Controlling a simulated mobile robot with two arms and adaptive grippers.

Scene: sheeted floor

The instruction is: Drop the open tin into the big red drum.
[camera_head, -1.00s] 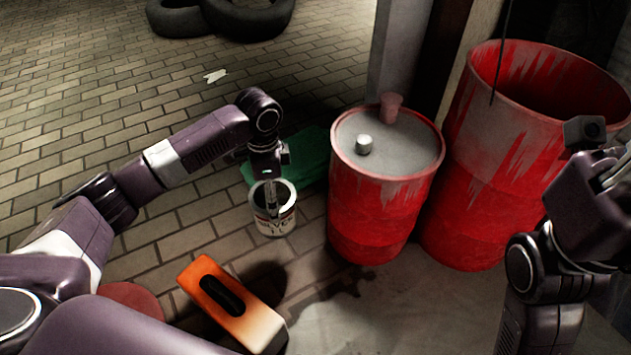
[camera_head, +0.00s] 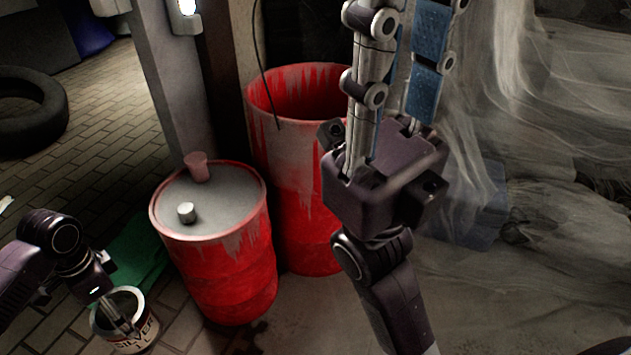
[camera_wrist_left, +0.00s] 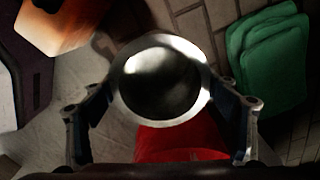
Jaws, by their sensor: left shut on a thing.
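The open tin (camera_head: 130,333) is a pale paint can with dark lettering, at the lower left of the head view. My left gripper (camera_head: 117,312) is shut on it, and its round open mouth (camera_wrist_left: 160,80) faces the camera between the two fingers in the left wrist view. The big red drum (camera_head: 300,190) stands at the centre with its top open; its inside bottom is hidden. The tin is left of the drum and well below its rim. My right gripper (camera_head: 402,45) points up, open and empty, and covers part of the drum's right side.
A smaller red drum (camera_head: 225,270) with a grey lid stands between tin and big drum. A pink cup (camera_head: 198,167) and small cap (camera_head: 186,213) are on its lid. A post (camera_head: 180,90) rises behind. Green bags (camera_wrist_left: 265,70) and an orange object (camera_wrist_left: 65,20) lie near the tin.

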